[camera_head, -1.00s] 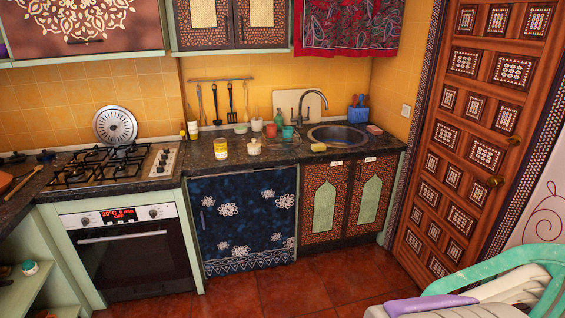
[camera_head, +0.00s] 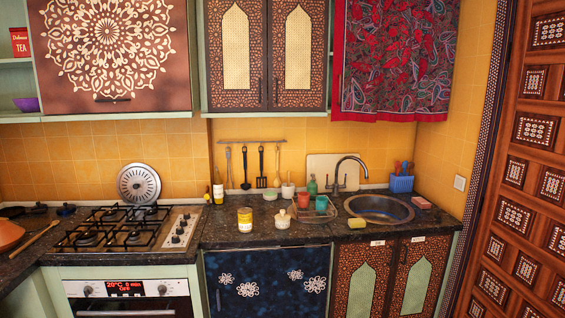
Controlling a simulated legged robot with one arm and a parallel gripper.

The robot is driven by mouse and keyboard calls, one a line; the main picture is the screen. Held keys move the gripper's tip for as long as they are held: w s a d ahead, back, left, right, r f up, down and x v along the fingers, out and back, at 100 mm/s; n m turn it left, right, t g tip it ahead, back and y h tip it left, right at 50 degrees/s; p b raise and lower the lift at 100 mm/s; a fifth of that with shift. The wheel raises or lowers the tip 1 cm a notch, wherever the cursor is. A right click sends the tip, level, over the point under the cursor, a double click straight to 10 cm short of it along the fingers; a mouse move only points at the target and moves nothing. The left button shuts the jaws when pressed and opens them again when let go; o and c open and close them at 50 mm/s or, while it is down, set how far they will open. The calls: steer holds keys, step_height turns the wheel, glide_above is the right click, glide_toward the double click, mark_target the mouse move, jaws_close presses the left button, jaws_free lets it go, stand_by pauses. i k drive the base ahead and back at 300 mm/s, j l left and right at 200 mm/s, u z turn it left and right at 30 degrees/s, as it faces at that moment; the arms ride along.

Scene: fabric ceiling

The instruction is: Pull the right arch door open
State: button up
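Two cabinet doors with arch panels hang on the wall above the counter. The right one (camera_head: 298,55) and the left one (camera_head: 236,55) have pale lattice arches in brown patterned frames, and both are shut. Dark upright handles show near the seam between them. Below the sink is another pair with green arches, a right door (camera_head: 417,280) and a left door (camera_head: 362,285). Both look shut, and their lower parts are cut off by the frame. Small white labels sit above them. My gripper is not in view.
A dark counter (camera_head: 220,232) runs below the wall cabinets, with a stove (camera_head: 125,232), a yellow jar (camera_head: 245,220), cups and a sink (camera_head: 380,208). A red patterned cloth (camera_head: 390,60) hangs right of the upper doors. A carved wooden door (camera_head: 535,170) stands at the right.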

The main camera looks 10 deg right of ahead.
mark_target(298, 30)
steer(key=i, duration=0.95)
